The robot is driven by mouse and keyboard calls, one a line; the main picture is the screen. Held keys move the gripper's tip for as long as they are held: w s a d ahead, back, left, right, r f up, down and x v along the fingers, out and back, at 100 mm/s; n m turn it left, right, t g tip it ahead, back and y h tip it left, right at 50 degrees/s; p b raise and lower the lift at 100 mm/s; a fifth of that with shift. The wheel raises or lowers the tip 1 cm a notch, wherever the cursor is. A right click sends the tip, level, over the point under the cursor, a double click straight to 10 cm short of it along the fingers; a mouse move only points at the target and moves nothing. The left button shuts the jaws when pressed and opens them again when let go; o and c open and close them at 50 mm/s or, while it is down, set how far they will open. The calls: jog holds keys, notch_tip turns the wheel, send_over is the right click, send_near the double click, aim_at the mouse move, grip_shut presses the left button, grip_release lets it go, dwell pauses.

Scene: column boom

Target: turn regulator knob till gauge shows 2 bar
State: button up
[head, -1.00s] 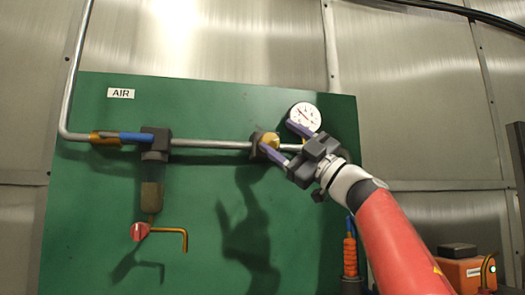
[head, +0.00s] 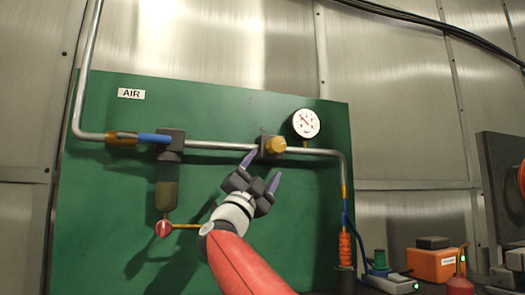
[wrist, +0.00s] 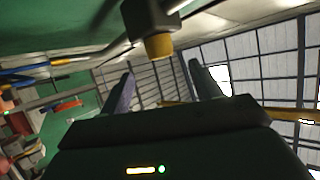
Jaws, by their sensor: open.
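The regulator knob (head: 276,145) is yellow and sits on a dark block (head: 263,147) in the pipe on the green panel. The round white gauge (head: 306,123) stands just above and right of it; its reading is too small to tell. My gripper (head: 262,168) is open and empty, below the knob in the head view. Its left fingertip appears close to the dark block; contact cannot be told. In the wrist view the knob (wrist: 158,46) shows beyond the gap between the two spread fingers (wrist: 160,78), with no finger on it.
A filter bowl (head: 168,190) hangs from the pipe on the left, with a red valve (head: 164,229) and yellow lever below. A pipe with an orange grip (head: 346,248) runs down at right. An orange box (head: 432,264) and small items stand at lower right.

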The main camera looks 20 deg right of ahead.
aim_at(274, 151)
jog(key=p+x, duration=0.3)
jog(key=x, duration=0.4)
jog(key=shift+d, duration=0.15)
jog(key=shift+c, duration=0.4)
